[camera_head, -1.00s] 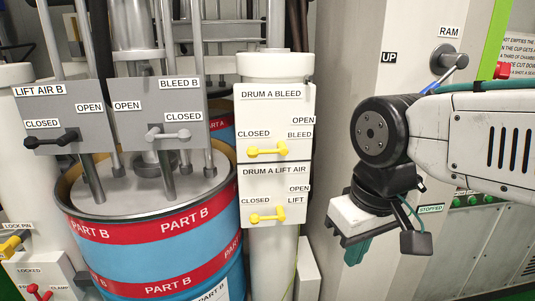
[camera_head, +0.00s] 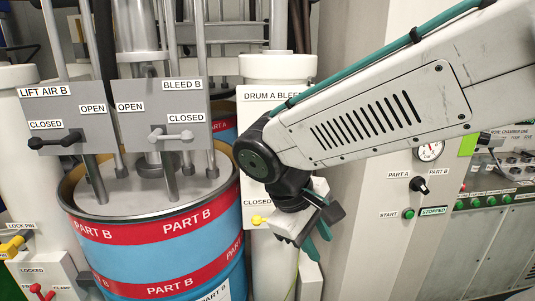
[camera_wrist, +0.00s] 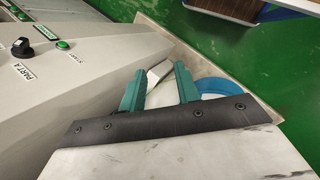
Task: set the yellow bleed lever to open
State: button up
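The white DRUM A BLEED panel (camera_head: 262,97) is on a white post in the head view. No lever shows there.
A drum marked PART B (camera_head: 165,250) stands at the left, under grey panels with a black lever (camera_head: 56,141) and a grey lever (camera_head: 171,136). A control panel with a black knob (camera_head: 418,184) is at the right. Green floor (camera_wrist: 205,35) shows in the wrist view.

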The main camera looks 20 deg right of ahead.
jog(key=w+a+r+n+t+h, duration=0.1)
jog(key=w+a+r+t+h, duration=0.35)
jog(key=w, duration=0.55)
jog(key=w+a+r+n+t+h, duration=0.1)
jog(key=w+a+r+t+h, duration=0.3)
jog(key=w, duration=0.5)
jog(key=shift+t+h, duration=0.25)
jog(key=shift+h, duration=0.2)
jog(key=x, duration=0.8)
jog(key=shift+s+d+r, duration=0.15)
jog(key=shift+d, duration=0.3)
grip_shut()
